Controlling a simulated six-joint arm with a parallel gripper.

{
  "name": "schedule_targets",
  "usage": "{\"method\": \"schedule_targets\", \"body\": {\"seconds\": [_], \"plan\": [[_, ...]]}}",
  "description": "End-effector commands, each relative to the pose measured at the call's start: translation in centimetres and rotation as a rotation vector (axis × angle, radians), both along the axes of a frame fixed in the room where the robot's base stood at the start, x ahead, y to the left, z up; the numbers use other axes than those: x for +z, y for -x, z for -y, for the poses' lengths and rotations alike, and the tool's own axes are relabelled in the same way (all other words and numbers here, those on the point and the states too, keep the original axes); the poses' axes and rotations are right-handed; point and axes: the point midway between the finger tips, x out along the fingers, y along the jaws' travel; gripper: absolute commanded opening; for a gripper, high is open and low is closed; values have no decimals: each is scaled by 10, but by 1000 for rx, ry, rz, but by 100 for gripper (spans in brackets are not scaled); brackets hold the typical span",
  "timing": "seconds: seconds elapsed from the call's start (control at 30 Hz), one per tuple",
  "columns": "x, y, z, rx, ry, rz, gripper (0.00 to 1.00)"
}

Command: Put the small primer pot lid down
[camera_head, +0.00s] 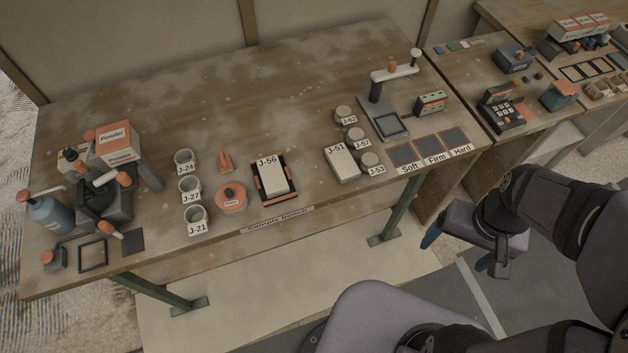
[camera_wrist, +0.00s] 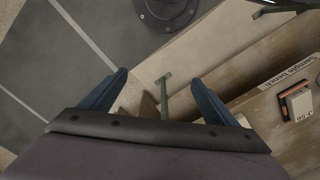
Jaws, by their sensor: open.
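A squat orange pot (camera_head: 231,197) with a pale label stands near the front edge of the sample bench, right of the white cups. A dark-centred orange top (camera_head: 230,190) sits on it; whether this is a separate lid I cannot tell. My gripper (camera_head: 459,252) is off the bench, in front of its right part and over the floor. Its blue fingers are spread with nothing between them, as the wrist view (camera_wrist: 160,85) also shows. The pot is not seen in the wrist view.
On the sample bench (camera_head: 290,85), white cups (camera_head: 195,221) stand left of the pot and a black-and-orange tray (camera_head: 289,192) with block J-56 stands right of it. A small orange piece (camera_head: 225,161) lies behind the pot. The bench's back middle is clear.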

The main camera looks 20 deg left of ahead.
Motion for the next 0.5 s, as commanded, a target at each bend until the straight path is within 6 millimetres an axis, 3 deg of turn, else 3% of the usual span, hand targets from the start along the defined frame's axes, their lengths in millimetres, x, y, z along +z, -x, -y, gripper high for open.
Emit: {"method": "schedule_targets", "body": {"seconds": [0.27, 0.37, 0.5], "plan": [[-5, -9, -12, 29, -12, 24, 82], [-12, -23, -33, 75, -31, 67, 82], [-28, -48, -86, 170, -80, 165, 82]]}}
